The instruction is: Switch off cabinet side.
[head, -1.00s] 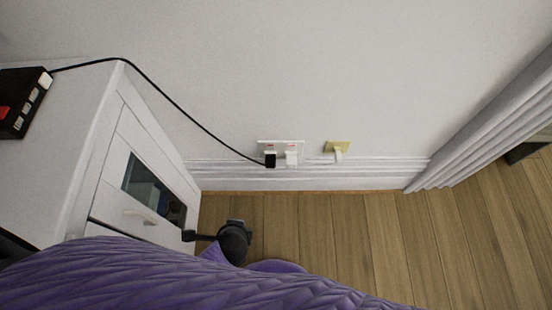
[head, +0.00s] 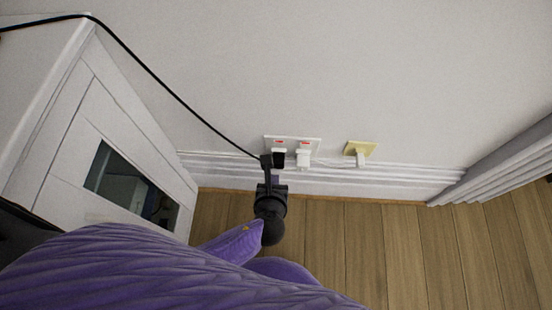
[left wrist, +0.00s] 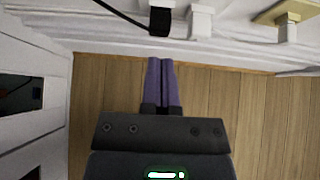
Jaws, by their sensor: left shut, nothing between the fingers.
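A white double wall socket (head: 313,143) is on the wall just above the skirting. A black plug (head: 280,160) with a black cable sits in the half towards the cabinet, and a white plug (head: 303,159) sits in the other. My left gripper (head: 267,161) is shut and empty, its tip just left of the black plug; I cannot tell whether they touch. In the left wrist view, the shut fingers (left wrist: 161,62) point at the black plug (left wrist: 160,20). The white plug (left wrist: 200,22) is right of it. My right gripper is out of view.
A white cabinet (head: 60,135) with a dark glass panel stands at left. The black cable (head: 170,92) runs from it down the wall. A yellowish wall plate (head: 361,148) with a white plug is right of the socket. A pale curtain (head: 500,165) hangs at right; wooden floor between is clear.

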